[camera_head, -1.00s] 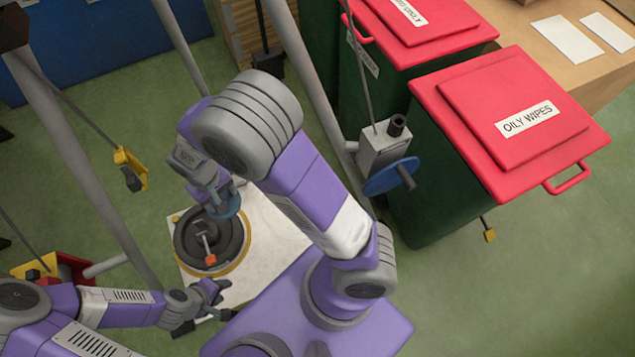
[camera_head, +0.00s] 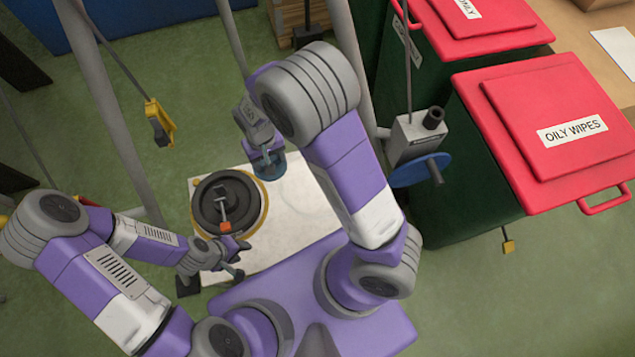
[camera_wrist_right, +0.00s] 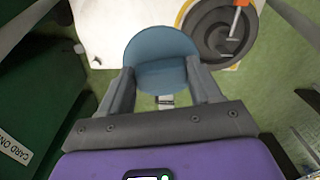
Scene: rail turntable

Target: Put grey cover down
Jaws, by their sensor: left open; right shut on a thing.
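The cover (camera_head: 270,165) is a round, blue-grey piece held in my right gripper (camera_head: 266,152). It hangs over the back part of the white board (camera_head: 315,225), just right of the dark turntable; its height above the board is hard to tell. In the right wrist view, the cover (camera_wrist_right: 162,60) sits between the two fingers of my right gripper (camera_wrist_right: 162,76), shut on its sides. The black round turntable (camera_head: 215,208) has a yellow rim and a small orange-ended tool on top. My left gripper (camera_head: 213,277) is open and empty near the board's front left.
A faint circle marks the board right of the turntable, on bare surface. Red-lidded bins (camera_head: 560,130) stand at the right. A grey box with a blue handwheel (camera_head: 420,170) is on a post beside them. Grey poles (camera_head: 115,120) rise at the left and back.

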